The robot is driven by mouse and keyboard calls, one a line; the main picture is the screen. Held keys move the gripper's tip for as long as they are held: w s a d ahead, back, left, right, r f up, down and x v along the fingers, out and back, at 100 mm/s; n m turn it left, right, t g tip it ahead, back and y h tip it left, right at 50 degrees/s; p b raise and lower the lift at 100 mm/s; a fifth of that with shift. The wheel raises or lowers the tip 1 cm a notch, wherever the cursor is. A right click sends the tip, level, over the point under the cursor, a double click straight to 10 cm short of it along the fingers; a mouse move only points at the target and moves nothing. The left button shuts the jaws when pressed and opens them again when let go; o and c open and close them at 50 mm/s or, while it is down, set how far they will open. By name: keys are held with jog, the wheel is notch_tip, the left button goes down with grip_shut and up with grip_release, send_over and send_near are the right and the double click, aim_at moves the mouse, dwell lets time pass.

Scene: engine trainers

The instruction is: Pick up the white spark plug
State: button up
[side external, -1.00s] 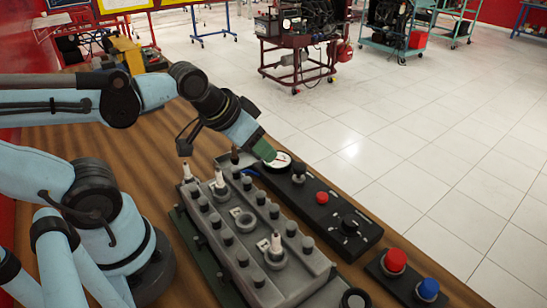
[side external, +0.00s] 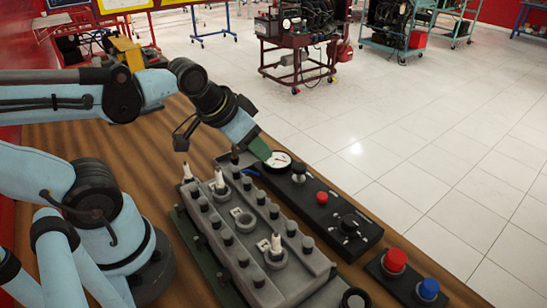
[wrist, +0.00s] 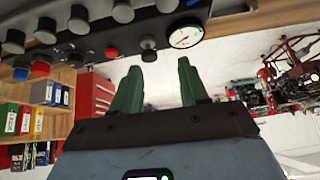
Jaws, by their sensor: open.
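Several spark plugs stand upright in the grey engine head (side external: 290,270) on the bench in the side external view. White-topped plugs show at the far left corner (side external: 187,172), near the far end (side external: 220,180) and toward the near end (side external: 276,243). A dark plug (side external: 235,156) stands at the far end. My gripper (side external: 260,150), with green fingers, is beyond the far end of the head, close to the round gauge. In the wrist view its fingers (wrist: 160,85) are apart with nothing between them. No white plug is clear in the wrist view.
A black control panel (side external: 335,215) with a white gauge (side external: 278,160) and red button lies right of the head. Red (side external: 396,260) and blue (side external: 429,289) buttons are at the near right. Bare wooden bench (side external: 120,150) lies to the left.

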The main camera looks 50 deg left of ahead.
jog(key=s+a+m+g+y, duration=0.1)
jog(key=s+a+g, duration=0.25)
jog(key=a, duration=0.45)
notch_tip(320, 180, up, 3)
jog(key=m+g+h, duration=0.1)
jog(key=m+g, duration=0.1)
jog(key=g, duration=0.1)
send_over(185, 164)
jog(key=shift+s+a+f, duration=0.1)
jog(key=shift+a+f, duration=0.15)
jog(key=shift+f, duration=1.45)
jog(key=shift+a+f, duration=0.2)
jog(key=shift+f, duration=1.45)
jog(key=shift+w+d+f, duration=0.1)
jog(key=shift+d+f, duration=0.05)
jog(key=shift+f, duration=0.6)
jog(key=shift+w+d+f, duration=0.1)
jog(key=shift+d+f, duration=0.05)
jog(key=shift+f, duration=1.75)
grip_shut()
